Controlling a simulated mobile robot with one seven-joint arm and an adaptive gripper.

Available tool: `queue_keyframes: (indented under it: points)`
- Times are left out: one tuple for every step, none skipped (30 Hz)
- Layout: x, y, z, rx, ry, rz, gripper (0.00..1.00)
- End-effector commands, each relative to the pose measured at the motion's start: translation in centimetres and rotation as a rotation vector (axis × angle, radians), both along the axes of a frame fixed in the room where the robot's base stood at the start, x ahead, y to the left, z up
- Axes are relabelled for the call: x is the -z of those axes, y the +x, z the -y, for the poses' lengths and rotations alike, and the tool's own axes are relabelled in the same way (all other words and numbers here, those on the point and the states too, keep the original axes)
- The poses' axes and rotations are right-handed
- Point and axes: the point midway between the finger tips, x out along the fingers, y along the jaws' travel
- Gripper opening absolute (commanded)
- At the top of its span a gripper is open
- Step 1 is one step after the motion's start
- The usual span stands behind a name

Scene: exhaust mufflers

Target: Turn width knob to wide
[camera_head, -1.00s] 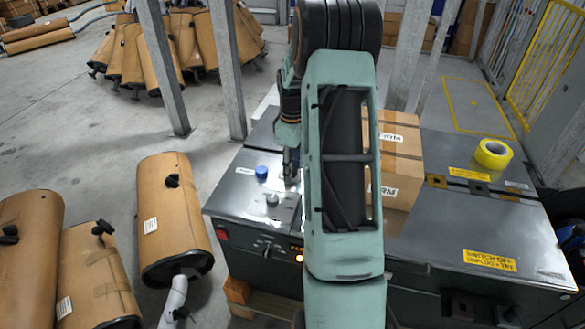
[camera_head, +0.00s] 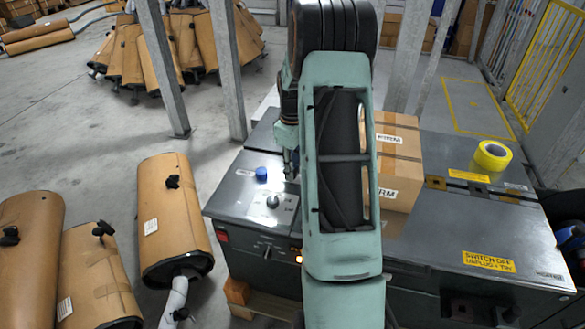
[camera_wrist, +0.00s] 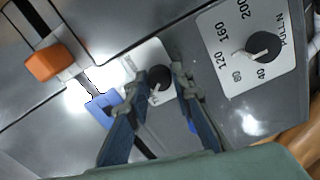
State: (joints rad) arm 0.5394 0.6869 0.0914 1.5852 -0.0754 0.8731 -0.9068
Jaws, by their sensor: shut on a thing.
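A small black knob (camera_wrist: 159,79) sits on a pale plate on the machine top in the wrist view. My gripper (camera_wrist: 161,72) is shut on it, with one finger on each side. The fingers cover much of its plate, so I cannot read its marks or where its pointer stands. In the head view my gripper (camera_head: 290,172) reaches down to the machine top (camera_head: 232,190), and the knob it holds is hidden there. A second black knob (camera_wrist: 263,46) with a numbered dial is to the right in the wrist view, apart from my fingers.
A blue cap (camera_head: 261,174) and a cardboard box (camera_head: 400,165) are on the machine. Yellow tape (camera_head: 493,156) lies further right. An orange block (camera_wrist: 48,63) and a blue part (camera_wrist: 104,108) are left of my gripper in the wrist view. Brown mufflers (camera_head: 172,220) stand at left.

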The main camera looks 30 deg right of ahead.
Motion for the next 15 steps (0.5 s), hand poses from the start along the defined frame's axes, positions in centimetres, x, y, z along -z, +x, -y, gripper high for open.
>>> queue_keyframes:
  points:
    - [-0.15,0.02,-0.03,0.031,0.000,0.000,0.00]
    - [-0.15,0.00,-0.01,0.055,0.000,-0.001,0.00]
    - [-0.16,0.00,-0.02,0.088,0.000,-0.001,0.00]
    - [-0.16,0.00,-0.04,0.114,0.000,-0.001,0.00]
    - [-0.17,0.02,-0.05,0.141,0.000,-0.001,0.00]
    - [-0.18,0.00,-0.04,0.178,0.000,-0.001,0.00]
    - [-0.18,-0.01,0.00,0.207,-0.001,-0.002,0.00]
    - [-0.18,-0.01,0.00,0.236,-0.001,-0.002,0.00]
    - [-0.19,0.02,-0.03,0.273,-0.001,-0.001,0.00]
    - [-0.19,0.03,-0.04,0.302,-0.001,-0.001,0.00]
    - [-0.19,0.04,-0.02,0.331,-0.001,-0.001,0.00]
    - [-0.19,0.01,0.03,0.369,-0.001,0.000,0.00]
    - [-0.19,0.03,0.03,0.397,-0.001,0.000,0.00]
    - [-0.18,0.04,0.01,0.426,-0.001,0.000,0.00]
    - [-0.18,0.05,0.01,0.465,-0.001,0.000,0.00]
